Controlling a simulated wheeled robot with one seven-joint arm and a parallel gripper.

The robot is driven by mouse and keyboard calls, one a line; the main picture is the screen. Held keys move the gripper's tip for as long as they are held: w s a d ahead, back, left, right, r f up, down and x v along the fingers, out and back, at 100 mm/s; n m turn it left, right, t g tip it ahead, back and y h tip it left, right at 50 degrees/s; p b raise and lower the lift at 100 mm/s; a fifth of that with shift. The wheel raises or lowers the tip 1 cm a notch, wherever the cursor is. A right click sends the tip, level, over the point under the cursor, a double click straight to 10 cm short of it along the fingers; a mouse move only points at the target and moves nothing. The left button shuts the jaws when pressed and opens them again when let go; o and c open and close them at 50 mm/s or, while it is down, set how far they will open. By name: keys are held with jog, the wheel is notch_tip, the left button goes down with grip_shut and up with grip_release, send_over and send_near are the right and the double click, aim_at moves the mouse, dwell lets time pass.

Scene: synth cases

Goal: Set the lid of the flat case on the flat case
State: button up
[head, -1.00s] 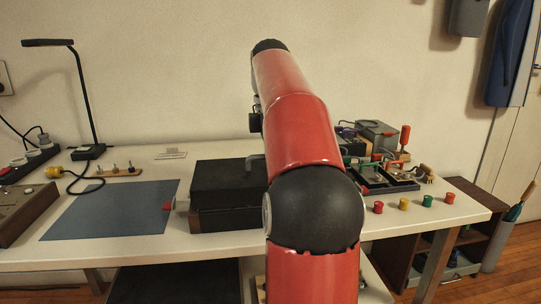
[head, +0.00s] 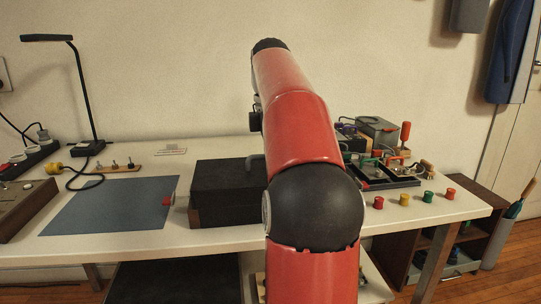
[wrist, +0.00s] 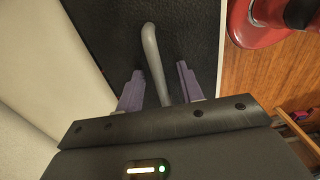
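A broad black slab with a grey bar handle, apparently the lid (head: 222,176), lies left of my arm in the head view, on or as the top of a dark block. Its textured black face (wrist: 95,25) and grey handle (wrist: 150,50) fill the middle of the wrist view. My gripper (wrist: 160,82) is open, its two purple fingers on either side of the handle with gaps visible. A shallow, open black case (head: 393,186) with items inside stands right of my arm, apparently the flat case. My arm hides its left part, and hides my gripper in the head view.
A blue-grey mat (head: 110,208) lies left of the dark block. A desk lamp (head: 88,148) stands behind it. Several coloured pegs (head: 404,199) line the front right of the table, and a grey box (head: 378,130) stands behind the open case.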

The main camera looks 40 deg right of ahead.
notch_tip(320, 180, up, 8)
jog(key=p, duration=0.3)
jog(key=shift+f, duration=0.15)
dwell(0.3)
jog(key=a+m, duration=0.1)
jog(key=a, duration=0.2)
jog(key=a+f, duration=0.1)
jog(key=a, duration=0.3)
jog(key=a+f+m+t+h, duration=0.1)
jog(key=a, duration=0.2)
jog(key=shift+s+a+m, duration=0.15)
jog(key=shift+a+m, duration=0.05)
jog(key=shift+m, duration=0.1)
jog(key=s+a+f+m+t, duration=0.2)
jog(key=s+a+f+m, duration=0.2)
jog(key=s+a+f, duration=0.3)
jog(key=s+a+f+m+t+y, duration=0.1)
jog(key=s+a+f+m, duration=0.4)
jog(key=f, duration=0.8)
jog(key=s+a+t, duration=0.1)
jog(key=s+a, duration=0.1)
jog(key=a, duration=0.1)
jog(key=shift+s+a+f+t, duration=0.15)
jog(key=shift+a+f+t, duration=0.1)
jog(key=shift+a+t, duration=0.05)
